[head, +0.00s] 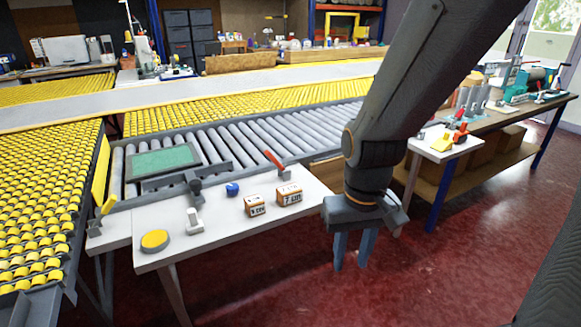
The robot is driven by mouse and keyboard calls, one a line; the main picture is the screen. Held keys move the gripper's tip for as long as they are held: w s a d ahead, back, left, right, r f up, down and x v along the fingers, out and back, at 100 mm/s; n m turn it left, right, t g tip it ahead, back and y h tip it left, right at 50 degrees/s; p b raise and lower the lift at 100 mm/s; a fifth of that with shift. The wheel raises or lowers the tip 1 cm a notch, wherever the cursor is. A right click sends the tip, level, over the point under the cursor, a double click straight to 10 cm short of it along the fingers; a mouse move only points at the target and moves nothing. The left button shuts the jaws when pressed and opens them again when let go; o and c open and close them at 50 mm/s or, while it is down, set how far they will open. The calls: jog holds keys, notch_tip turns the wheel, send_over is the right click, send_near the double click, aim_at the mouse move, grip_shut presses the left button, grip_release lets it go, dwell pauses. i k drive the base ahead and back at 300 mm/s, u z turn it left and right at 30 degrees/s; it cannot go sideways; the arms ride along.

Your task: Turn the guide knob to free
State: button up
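A dark knob (195,185) stands on a short post at the front end of a grey guide bar (160,184), on the white table's back edge by the rollers. It looks like the guide knob, but its setting cannot be read from here. My gripper (353,260) points down beyond the table's right edge, over the red floor. Its two fingers are apart with nothing between them. It is well to the right of the knob and touches nothing that I can see.
The white table (222,236) bears a yellow disc (155,240), a white lever (194,221), a blue knob-like piece (232,188), two lettered boxes (289,194) and a red-handled lever (274,161). A green plate (162,160) lies over the rollers (260,136). A workbench (470,165) stands right.

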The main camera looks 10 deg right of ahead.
aim_at(231, 189)
jog(key=z, duration=0.85)
jog(key=i, duration=0.95)
jog(key=u, duration=1.05)
